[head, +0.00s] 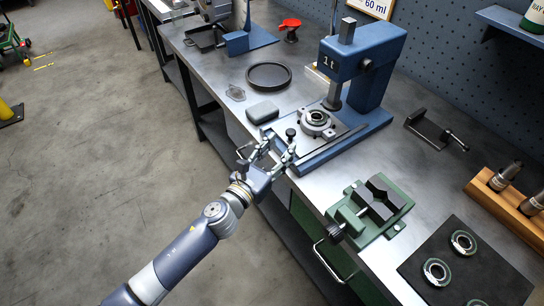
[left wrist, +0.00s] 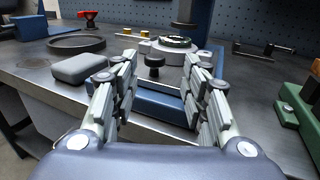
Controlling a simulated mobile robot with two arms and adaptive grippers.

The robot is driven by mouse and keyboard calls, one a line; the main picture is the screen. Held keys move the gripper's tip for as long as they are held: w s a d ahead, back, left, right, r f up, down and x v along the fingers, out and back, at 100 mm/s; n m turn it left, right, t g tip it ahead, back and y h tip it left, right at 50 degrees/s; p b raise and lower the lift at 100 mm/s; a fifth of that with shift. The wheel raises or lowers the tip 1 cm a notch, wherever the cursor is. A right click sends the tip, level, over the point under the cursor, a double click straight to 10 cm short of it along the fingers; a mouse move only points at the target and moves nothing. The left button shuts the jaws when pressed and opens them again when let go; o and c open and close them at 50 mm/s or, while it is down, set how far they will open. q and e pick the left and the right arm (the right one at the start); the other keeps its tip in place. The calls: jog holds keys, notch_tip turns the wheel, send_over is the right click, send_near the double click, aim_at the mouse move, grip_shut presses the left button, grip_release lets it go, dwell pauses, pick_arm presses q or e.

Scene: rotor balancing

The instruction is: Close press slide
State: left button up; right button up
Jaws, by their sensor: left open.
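The blue press (head: 366,65), marked 1t, stands on the bench with its ram (head: 333,97) pointing down. Its grey slide plate (head: 296,152) lies on the blue base and carries a round fixture (head: 317,120), which sits forward of the ram. A black knob (head: 290,133) stands upright at the slide's front; it also shows in the left wrist view (left wrist: 154,66). My left gripper (head: 273,152) is open at the bench's front edge. In the left wrist view its fingers stand either side of the knob, which appears beyond them; contact cannot be told. My right gripper is not in view.
A grey rounded block (head: 262,111) lies left of the slide, with a black round tray (head: 269,76) behind it. A green vise (head: 370,210) stands to the right, near a black mat (head: 465,270) with bearing rings. Bare bench lies between press and vise.

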pick_arm(q)
jog(key=shift+v, duration=1.7)
